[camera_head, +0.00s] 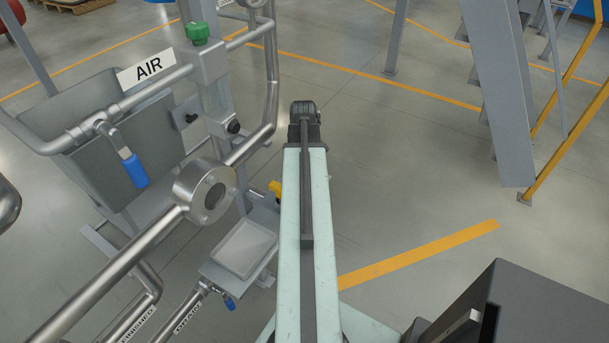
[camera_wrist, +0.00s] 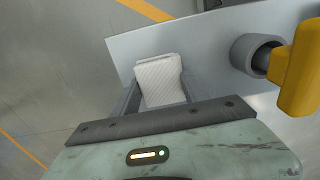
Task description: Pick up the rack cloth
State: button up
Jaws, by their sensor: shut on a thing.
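The rack cloth (camera_wrist: 160,82) is a white, finely striped folded cloth in the wrist view. It sits between the two grey fingers of my gripper (camera_wrist: 159,78), which is shut on it. Behind the cloth is a pale grey plate (camera_wrist: 205,40); I cannot tell whether the cloth still touches it. In the head view neither the cloth nor my gripper can be made out; my pale green arm covers that area.
A yellow handle (camera_wrist: 298,70) on a grey round fitting (camera_wrist: 252,55) stands close to the right of my gripper. Grey posts (camera_head: 500,90) stand at the right.

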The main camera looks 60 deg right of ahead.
jog(key=shift+r, duration=0.1)
notch_tip(320, 180, up, 10)
jog(key=p, duration=1)
